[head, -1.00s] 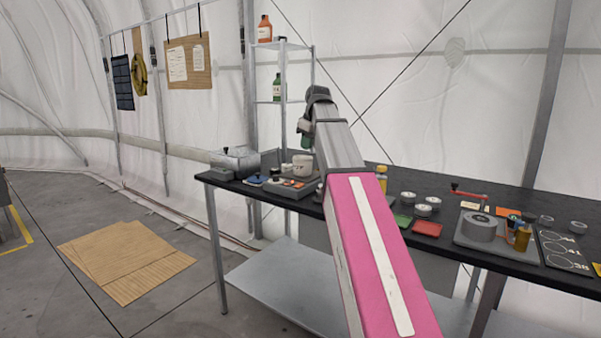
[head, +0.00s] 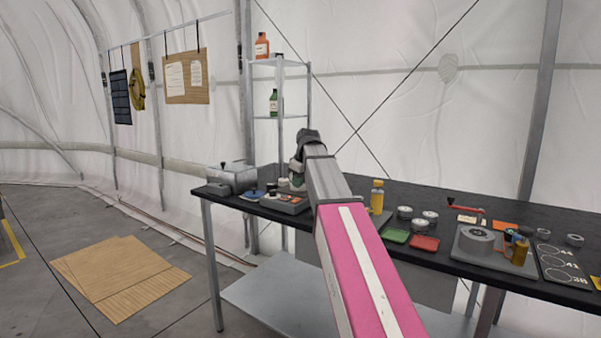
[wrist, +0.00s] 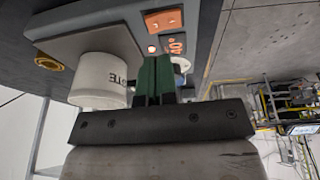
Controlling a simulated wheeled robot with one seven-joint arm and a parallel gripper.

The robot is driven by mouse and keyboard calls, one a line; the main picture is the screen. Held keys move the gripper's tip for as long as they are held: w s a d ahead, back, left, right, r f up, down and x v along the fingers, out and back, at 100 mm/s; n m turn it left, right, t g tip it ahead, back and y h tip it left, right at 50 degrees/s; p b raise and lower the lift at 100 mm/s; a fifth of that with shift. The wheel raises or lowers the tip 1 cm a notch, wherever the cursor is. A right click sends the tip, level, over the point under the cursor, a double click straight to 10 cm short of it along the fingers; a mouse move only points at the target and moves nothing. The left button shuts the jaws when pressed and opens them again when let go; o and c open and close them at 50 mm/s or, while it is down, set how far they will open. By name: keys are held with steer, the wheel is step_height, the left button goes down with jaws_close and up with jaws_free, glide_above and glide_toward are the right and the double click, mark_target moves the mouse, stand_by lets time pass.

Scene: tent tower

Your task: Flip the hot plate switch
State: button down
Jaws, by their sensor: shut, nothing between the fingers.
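The hot plate is a grey box at the left part of the black table in the head view (head: 285,204). In the wrist view its front panel (wrist: 195,28) carries an orange rocker switch (wrist: 165,20), a small glowing red lamp and an orange-marked display. A white lettered cup (wrist: 100,80) is at its plate. My gripper's green fingers (wrist: 156,76) are together and empty, pointing at the panel just beside the lamp and display, with the switch beyond the tips. I cannot tell if they touch the panel. In the head view my gripper (head: 297,174) is low over the hot plate.
A grey metal box (head: 232,178) stands left of the hot plate. A wire shelf (head: 280,118) with bottles stands behind.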

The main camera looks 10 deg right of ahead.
mark_target(295, 200)
steer(key=f, duration=0.4)
steer(key=shift+w+d+f, duration=0.1)
steer(key=shift+w+d, duration=0.05)
steer(key=shift+w, duration=0.05)
steer(key=shift+f, duration=0.15)
steer(key=shift+w+d+f, duration=0.1)
steer(key=shift+w+f, duration=0.05)
steer(key=shift+f, duration=0.15)
steer(key=shift+s, duration=0.2)
steer(key=shift+s+a+r, duration=0.2)
steer(key=shift+s+a, duration=0.2)
steer(key=shift+a, duration=0.15)
steer(key=shift+r, duration=0.1)
